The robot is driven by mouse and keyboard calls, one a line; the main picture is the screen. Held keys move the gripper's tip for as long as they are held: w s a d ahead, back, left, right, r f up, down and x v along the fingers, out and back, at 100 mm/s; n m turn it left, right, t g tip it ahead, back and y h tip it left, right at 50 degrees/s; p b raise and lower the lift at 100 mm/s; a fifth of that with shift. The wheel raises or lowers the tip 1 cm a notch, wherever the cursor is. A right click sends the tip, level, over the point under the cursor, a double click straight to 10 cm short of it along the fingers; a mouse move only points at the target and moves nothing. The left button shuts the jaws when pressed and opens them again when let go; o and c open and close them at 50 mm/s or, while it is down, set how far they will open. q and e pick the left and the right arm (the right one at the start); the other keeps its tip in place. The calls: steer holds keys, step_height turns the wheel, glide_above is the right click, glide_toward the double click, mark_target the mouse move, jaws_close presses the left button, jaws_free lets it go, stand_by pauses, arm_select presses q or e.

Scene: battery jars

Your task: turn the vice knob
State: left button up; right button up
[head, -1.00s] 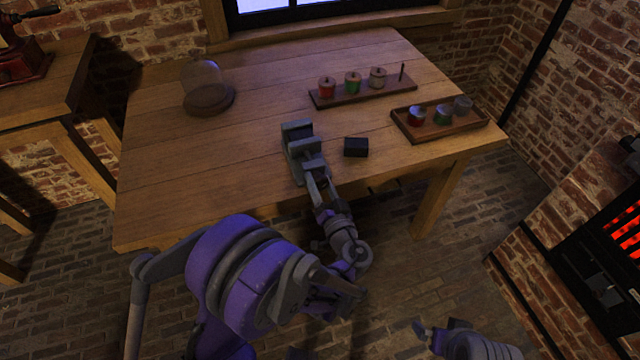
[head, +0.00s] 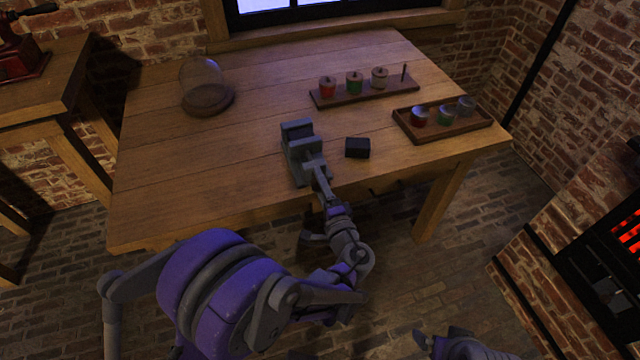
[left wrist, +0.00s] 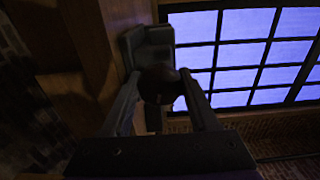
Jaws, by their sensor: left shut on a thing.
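The grey vice (head: 301,150) is fixed at the near edge of the wooden table. My left gripper (head: 322,188) is at the near end of the vice, where its knob would be; the knob itself is hidden in the head view. In the left wrist view, the two fingers of my left gripper (left wrist: 162,95) close around a dark round knob (left wrist: 158,84), with the grey vice body (left wrist: 150,48) just beyond it. My right arm shows only in part at the bottom edge of the head view, and its fingertips cannot be made out clearly.
A black block (head: 357,148) lies right of the vice. A rack (head: 335,100) with lidded jars and a peg stands farther back. A tray (head: 470,127) with several jars is at the right. A glass dome (head: 206,82) stands back left. The table's left front is clear.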

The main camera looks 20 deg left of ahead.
arm_select(q)
steer(key=m, duration=0.4)
steer(key=shift+m+b, duration=0.3)
steer(key=shift+b, duration=0.05)
steer(key=m, duration=0.3)
steer(key=shift+m, duration=0.4)
steer(key=m+b, duration=0.1)
steer(key=m, duration=0.8)
steer(key=m+b, duration=0.1)
steer(key=m, duration=0.3)
steer(key=shift+d+m, duration=0.1)
steer(key=shift+m, duration=0.2)
steer(key=m, duration=0.8)
steer(key=shift+m+b, duration=0.4)
steer(key=shift+m, duration=1.8)
